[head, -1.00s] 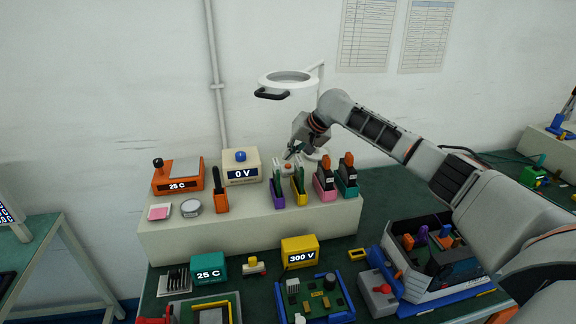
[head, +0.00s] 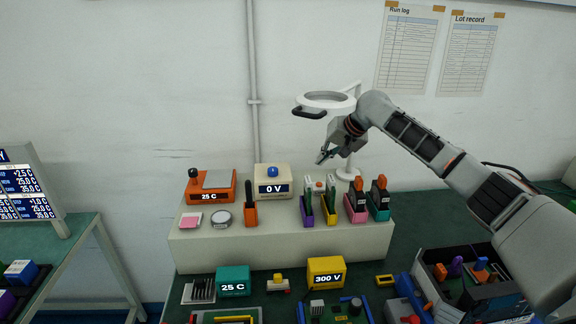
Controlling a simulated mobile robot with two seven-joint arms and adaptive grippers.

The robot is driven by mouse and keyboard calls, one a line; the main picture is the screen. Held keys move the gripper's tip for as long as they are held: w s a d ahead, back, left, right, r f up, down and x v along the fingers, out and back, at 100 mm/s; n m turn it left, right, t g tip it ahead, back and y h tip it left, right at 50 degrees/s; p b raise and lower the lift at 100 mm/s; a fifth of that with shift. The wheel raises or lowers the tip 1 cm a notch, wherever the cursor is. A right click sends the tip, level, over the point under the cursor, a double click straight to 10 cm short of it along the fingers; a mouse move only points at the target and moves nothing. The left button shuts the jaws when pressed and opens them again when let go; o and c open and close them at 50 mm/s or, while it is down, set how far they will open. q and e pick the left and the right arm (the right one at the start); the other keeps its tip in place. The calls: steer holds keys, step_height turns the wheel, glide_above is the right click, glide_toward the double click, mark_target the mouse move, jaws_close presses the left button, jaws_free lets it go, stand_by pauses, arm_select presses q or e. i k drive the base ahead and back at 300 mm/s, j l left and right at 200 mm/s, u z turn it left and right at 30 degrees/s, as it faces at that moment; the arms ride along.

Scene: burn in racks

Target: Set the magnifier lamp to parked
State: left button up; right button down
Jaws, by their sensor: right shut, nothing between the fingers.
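The magnifier lamp (head: 325,101) has a white ring head with a black handle (head: 309,113) at its front left. Its white arm and post run down behind my right gripper to a round white base (head: 348,174) at the back of the raised shelf. My right gripper (head: 321,158) is shut and empty, in the air below the lamp head and above the holders on the shelf. It appears apart from the lamp, though my wrist hides part of the post. My left gripper is not in view.
The cream shelf (head: 270,250) carries an orange 25 C unit (head: 208,197), a cream 0 V unit (head: 273,188) and several coloured tool holders. A yellow 300 V unit (head: 326,272) stands on the green bench below. The air left of the lamp is free.

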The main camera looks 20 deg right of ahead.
mark_target(305, 108)
steer(key=k+l, duration=0.1)
steer(key=k, duration=0.35)
steer(key=k+j, duration=0.25)
steer(key=k, duration=0.15)
steer(key=i+l, duration=0.25)
steer(key=i, duration=0.1)
